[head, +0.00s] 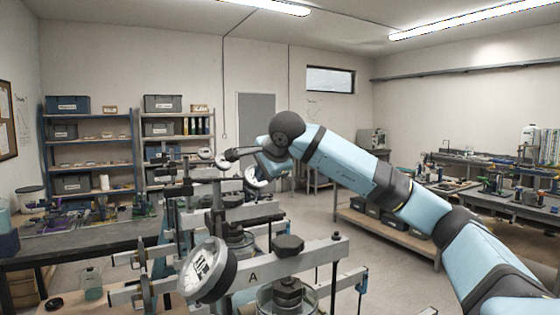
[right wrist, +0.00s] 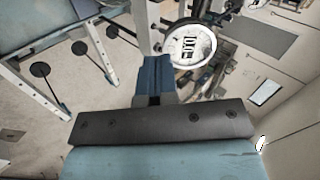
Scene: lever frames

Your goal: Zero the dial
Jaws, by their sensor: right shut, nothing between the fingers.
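A large round dial gauge (head: 207,268) with a white face and dark rim is on the nearest lever frame, whose grey beam (head: 312,260) is marked A. Another white dial (head: 254,178) shows farther back, partly covered by my right wrist. My right gripper (head: 228,155) is up among the rear frames, its fingers small and dark here. In the right wrist view the blue fingers (right wrist: 156,78) are shut with nothing between them. A white dial (right wrist: 190,46) lies just beyond their tips, apart from them as far as I can see. I cannot tell which frame it belongs to.
More lever frames and smaller dials (head: 222,161) stand in a row behind frame A. A dark bench (head: 90,238) with small items is on the left, and shelves (head: 90,145) line the back wall. Open floor (head: 385,270) lies below my right arm.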

